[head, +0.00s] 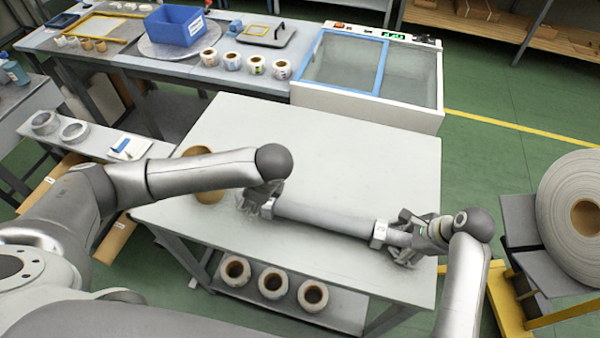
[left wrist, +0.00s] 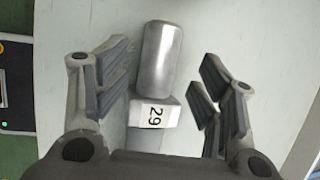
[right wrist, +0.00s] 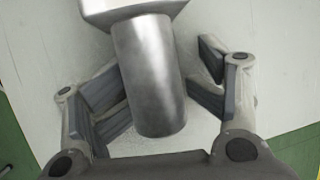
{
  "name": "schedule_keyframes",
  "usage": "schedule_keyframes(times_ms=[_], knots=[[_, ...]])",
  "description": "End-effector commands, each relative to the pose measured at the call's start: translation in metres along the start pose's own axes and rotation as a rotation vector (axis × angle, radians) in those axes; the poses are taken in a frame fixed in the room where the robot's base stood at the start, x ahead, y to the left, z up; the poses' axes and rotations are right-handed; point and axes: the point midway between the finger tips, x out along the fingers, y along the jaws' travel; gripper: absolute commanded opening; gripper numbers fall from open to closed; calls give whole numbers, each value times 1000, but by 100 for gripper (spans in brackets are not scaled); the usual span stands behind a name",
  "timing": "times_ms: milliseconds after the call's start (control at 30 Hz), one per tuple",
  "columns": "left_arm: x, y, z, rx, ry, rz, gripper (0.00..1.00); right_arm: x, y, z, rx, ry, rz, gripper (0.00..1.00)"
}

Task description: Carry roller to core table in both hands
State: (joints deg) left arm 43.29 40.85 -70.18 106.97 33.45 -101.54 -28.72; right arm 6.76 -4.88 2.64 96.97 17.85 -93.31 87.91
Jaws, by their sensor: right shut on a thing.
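The roller (head: 325,218) is a long grey cylinder with blocky collars and bare metal ends. It lies across the front of the pale grey table (head: 330,140); whether it touches the top I cannot tell. My left gripper (head: 262,200) is at its left end. My right gripper (head: 405,240) is shut on the right end, whose metal journal (right wrist: 148,75) sits between the fingers in the right wrist view.
A brown core (head: 208,190) stands on the table behind my left arm. Several cores (head: 272,284) are on its lower shelf. A blue-framed machine (head: 370,75) adjoins the table's back edge. A large web roll (head: 575,210) is at right. The middle tabletop is clear.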

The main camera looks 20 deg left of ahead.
Motion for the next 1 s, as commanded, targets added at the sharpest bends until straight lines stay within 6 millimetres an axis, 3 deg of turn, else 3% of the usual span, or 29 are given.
schedule_keyframes(times_ms=[267, 700, 1000], knots=[[-13, 0, 0, 0, 0, -1, 62, -6, 2, -4, 5, 9, 4, 60], [-13, 0, 1, 0, -1, -1, 62, -69, 0, 0, 0, 3, -4, 60], [-13, 0, 1, 0, -1, -1, 62, -81, 2, 1, 0, 3, -1, 60]])
